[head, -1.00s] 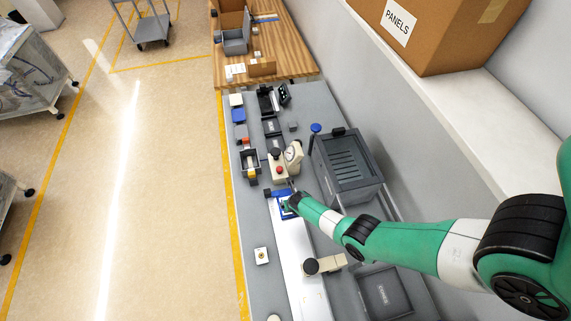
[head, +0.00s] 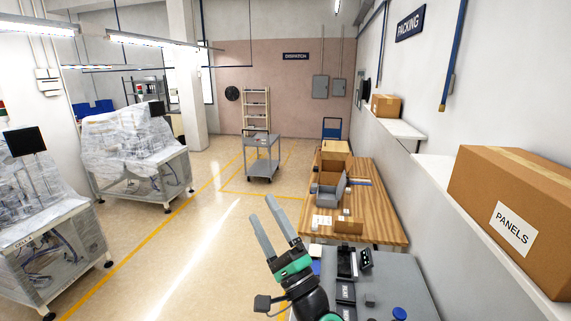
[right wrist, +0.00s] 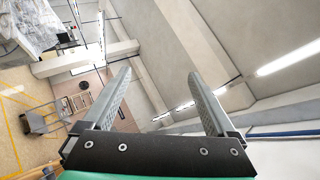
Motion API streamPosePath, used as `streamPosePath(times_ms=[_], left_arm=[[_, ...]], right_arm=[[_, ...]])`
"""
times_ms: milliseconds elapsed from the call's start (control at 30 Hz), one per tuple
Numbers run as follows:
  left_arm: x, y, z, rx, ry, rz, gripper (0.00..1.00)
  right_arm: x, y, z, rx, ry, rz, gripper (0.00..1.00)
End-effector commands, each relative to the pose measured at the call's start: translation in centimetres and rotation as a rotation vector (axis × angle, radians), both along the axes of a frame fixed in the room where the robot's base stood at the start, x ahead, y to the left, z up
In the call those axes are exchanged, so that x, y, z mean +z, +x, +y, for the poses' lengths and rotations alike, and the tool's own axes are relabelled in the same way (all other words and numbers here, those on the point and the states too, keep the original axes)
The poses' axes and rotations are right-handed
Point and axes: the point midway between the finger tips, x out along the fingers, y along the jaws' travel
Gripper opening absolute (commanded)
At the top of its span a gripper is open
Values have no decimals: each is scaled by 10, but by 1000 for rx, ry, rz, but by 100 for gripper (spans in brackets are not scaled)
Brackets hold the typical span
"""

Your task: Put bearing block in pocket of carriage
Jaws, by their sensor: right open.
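My right gripper (head: 275,226) is raised in the lower middle of the head view, fingers pointing up and away. Its two grey fingers are apart with nothing between them. In the right wrist view the open fingers (right wrist: 160,95) frame only wall and ceiling. The bearing block and the carriage cannot be made out in either current view. Only the far part of the grey bench (head: 400,270) shows, at the bottom of the head view. My left gripper is not in view.
A wooden table (head: 380,215) with grey and cardboard boxes adjoins the grey bench. A PANELS carton (head: 475,200) sits on the wall shelf at right. A grey cart (head: 262,155) stands on the open floor beyond.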

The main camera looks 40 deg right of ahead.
Motion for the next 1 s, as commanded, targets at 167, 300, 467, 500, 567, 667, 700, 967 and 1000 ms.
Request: streamPosePath(times_ms=[167, 300, 467, 500, 567, 667, 700, 967, 1000], left_arm=[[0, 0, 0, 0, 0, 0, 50], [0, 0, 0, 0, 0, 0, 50], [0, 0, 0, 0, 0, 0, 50], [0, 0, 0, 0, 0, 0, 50], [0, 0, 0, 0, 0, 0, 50], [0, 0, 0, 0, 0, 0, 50], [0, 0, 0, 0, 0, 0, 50], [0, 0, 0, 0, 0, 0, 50], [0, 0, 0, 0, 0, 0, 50]], right_arm=[[142, -78, 119, -265, -798, -250, 92], [196, -134, 136, -665, -1171, -264, 92], [221, -174, 115, -959, -1288, -168, 92], [223, -179, 111, -991, -1294, -152, 92], [225, -182, 108, -1014, -1299, -136, 92], [224, -182, 107, -1018, -1301, -133, 92], [224, -182, 107, -1017, -1300, -133, 92], [224, -181, 107, -1015, -1300, -133, 92], [224, -181, 107, -1015, -1300, -133, 92]])
